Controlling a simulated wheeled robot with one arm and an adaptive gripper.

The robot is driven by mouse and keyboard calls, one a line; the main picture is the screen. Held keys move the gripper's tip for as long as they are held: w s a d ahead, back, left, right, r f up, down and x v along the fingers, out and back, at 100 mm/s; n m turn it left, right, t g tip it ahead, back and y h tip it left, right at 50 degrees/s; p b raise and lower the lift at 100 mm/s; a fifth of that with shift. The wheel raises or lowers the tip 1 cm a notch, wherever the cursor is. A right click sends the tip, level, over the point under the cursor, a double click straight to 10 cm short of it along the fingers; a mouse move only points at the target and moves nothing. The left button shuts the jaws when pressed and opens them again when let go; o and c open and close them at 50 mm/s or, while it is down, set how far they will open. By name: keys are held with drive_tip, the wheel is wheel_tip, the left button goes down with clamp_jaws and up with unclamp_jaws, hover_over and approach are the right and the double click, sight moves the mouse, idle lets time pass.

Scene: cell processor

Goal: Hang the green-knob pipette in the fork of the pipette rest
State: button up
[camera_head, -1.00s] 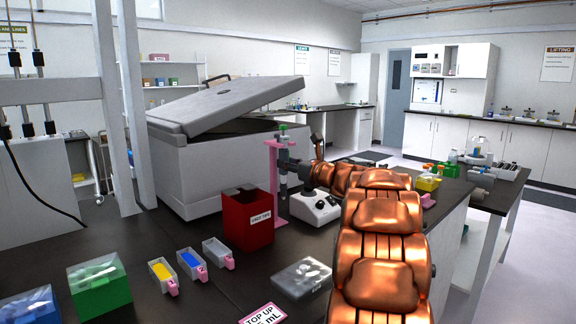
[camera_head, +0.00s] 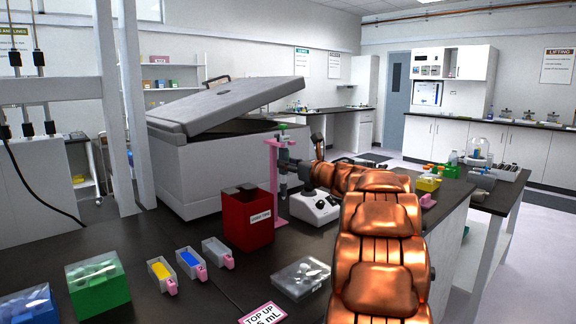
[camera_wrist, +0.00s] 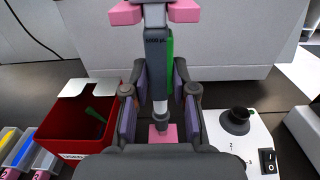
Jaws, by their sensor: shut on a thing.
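The green-knob pipette stands upright at the pink pipette rest (camera_head: 273,185). Its green knob (camera_head: 283,127) shows just above the rest's top. In the wrist view its dark grey body (camera_wrist: 156,62) has a green part along the right side. The rest's two pink fork prongs (camera_wrist: 125,13) lie left and right of the pipette's upper part. Whether the fork bears its weight I cannot tell. My gripper (camera_wrist: 160,82) is shut on the pipette's body below the prongs. The pale lower shaft points down toward the rest's pink foot (camera_wrist: 168,135).
A red bin (camera_head: 247,222) stands left of the rest, with a green item inside. A white device with a black knob (camera_head: 315,206) stands close on the right. A large grey open-lidded machine (camera_head: 200,170) is behind. Small reagent troughs (camera_head: 190,263) and a clear-lidded box (camera_head: 301,278) lie in front.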

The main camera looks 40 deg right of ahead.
drive_tip(key=shift+f, duration=0.15)
drive_tip(key=o, duration=0.8)
drive_tip(key=s, duration=1.2)
drive_tip(key=shift+a, duration=0.15)
